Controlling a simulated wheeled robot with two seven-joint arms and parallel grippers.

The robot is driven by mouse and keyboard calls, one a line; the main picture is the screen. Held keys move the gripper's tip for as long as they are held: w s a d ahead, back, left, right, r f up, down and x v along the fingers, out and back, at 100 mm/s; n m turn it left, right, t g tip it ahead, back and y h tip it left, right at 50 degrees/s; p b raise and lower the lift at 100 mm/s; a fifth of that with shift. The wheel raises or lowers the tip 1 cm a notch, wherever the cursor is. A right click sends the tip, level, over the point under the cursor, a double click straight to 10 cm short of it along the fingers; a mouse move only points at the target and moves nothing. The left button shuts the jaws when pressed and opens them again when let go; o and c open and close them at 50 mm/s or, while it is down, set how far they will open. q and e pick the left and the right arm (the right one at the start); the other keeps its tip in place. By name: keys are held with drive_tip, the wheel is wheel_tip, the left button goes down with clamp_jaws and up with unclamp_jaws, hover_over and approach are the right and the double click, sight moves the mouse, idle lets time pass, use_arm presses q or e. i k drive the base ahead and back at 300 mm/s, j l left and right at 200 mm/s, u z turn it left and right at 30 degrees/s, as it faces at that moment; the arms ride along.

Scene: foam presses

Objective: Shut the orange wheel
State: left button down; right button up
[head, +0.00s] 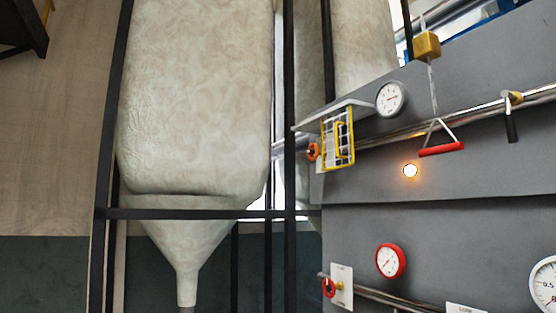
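A small orange wheel (314,152) sits at the left edge of the upper grey panel. It is small in the view, and I cannot tell how far it is turned. A yellow-framed wire cage (338,138) stands just to its right. Neither of my grippers is in view.
A red wheel (328,288) sits lower on the panel, by a red-rimmed gauge (391,260). A red pull handle (441,149) hangs near a lit orange lamp (410,170). A black lever (511,124) is on the pipe. Black posts (289,130) frame a large pale bag (198,90) at left.

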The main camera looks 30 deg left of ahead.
sight(311, 152)
drive_tip(key=u, duration=0.85)
drive_tip(key=i+j+u, duration=0.1)
drive_tip(key=i+j, duration=0.2)
drive_tip(key=i+j+u, duration=0.1)
drive_tip(key=i+j, duration=0.15)
drive_tip(key=i, duration=0.25)
drive_tip(key=i+j+u, duration=0.1)
drive_tip(key=i+j, duration=0.15)
drive_tip(key=i, duration=0.15)
drive_tip(key=i+j+u, duration=0.1)
drive_tip(key=i, duration=0.35)
drive_tip(key=j, duration=0.1)
